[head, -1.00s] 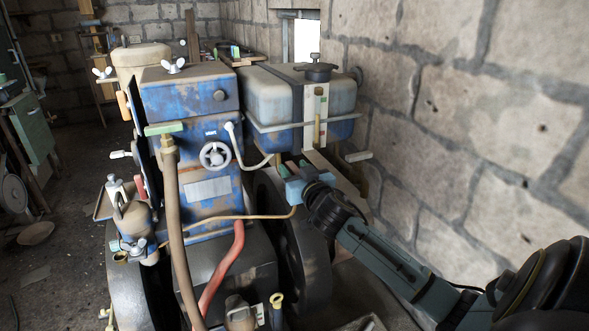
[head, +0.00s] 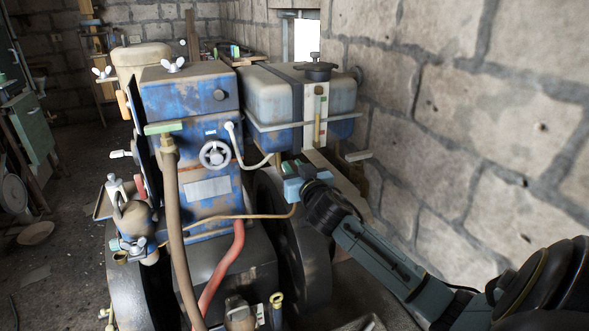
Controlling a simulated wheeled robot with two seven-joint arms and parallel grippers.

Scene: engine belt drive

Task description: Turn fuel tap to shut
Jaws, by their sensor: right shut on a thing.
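My right gripper (head: 287,169) reaches in from the lower right, at the tap place just below the fuel tank (head: 345,97). It is shut on the fuel tap, whose body and lever are mostly hidden behind the fingers and the light blue gripper body. A thin copper fuel pipe (head: 225,217) runs from the blue engine (head: 190,110) up to this spot under the tank. The tap's exact angle cannot be seen. My left gripper is not in view.
A dark flywheel (head: 307,245) stands just below my right gripper. A white pipe (head: 238,150) curves beside it on the left. A rough stone wall (head: 480,140) closes the right side. A brown hose (head: 175,230) and a red hose (head: 222,270) hang in front of the engine.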

